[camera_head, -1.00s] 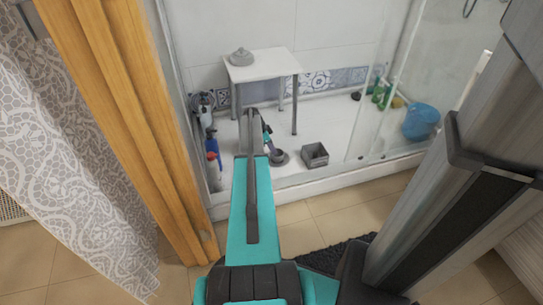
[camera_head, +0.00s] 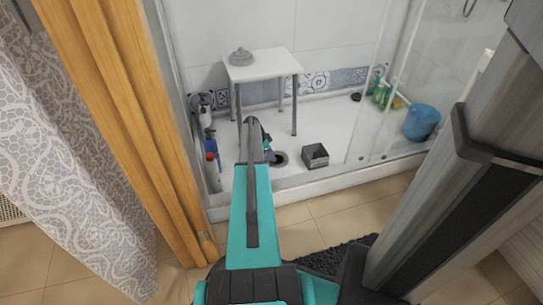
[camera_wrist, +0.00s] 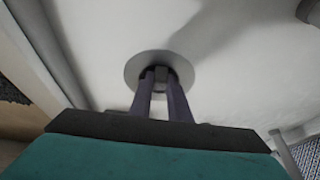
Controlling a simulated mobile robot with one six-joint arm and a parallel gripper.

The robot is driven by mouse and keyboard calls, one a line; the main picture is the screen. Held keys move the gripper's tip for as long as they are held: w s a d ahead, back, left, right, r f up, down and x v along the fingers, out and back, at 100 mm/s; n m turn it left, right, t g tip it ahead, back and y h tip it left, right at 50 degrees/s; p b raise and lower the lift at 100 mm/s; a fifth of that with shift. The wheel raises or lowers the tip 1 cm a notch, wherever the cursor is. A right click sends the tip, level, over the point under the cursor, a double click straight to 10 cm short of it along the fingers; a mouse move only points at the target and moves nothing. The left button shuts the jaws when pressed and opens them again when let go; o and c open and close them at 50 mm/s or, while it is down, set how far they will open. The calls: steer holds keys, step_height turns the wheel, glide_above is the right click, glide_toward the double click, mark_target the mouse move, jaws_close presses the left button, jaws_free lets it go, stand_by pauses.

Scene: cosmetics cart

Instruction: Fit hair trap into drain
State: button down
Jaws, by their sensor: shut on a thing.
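The drain (camera_head: 281,161) is a grey ring with a dark hole in the white shower floor; its ring also shows in the wrist view (camera_wrist: 133,70). My gripper (camera_head: 269,154) is low beside the drain in the head view. In the wrist view, my gripper's fingers (camera_wrist: 161,75) reach over the drain opening. They are shut on a small grey piece, apparently the hair trap (camera_wrist: 161,74), mostly hidden between them. I cannot tell whether it touches the drain or how deep it sits.
A grey square bin (camera_head: 315,156) stands right of the drain. A white stool (camera_head: 265,66) with a grey round lidded thing (camera_head: 240,56) stands behind. Bottles (camera_head: 211,150) line the left wall. A blue bucket (camera_head: 421,122) is at the right. The tray's raised front edge (camera_head: 330,178) lies before the drain.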

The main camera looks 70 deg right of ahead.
steer(key=shift+f, duration=0.15)
steer(key=c, duration=1.7)
jaws_free()
steer(key=shift+o, duration=0.2)
steer(key=shift+w+a+r, duration=0.1)
steer(key=shift+r, duration=0.55)
steer(key=p+v, duration=0.4)
steer(key=v, duration=0.7)
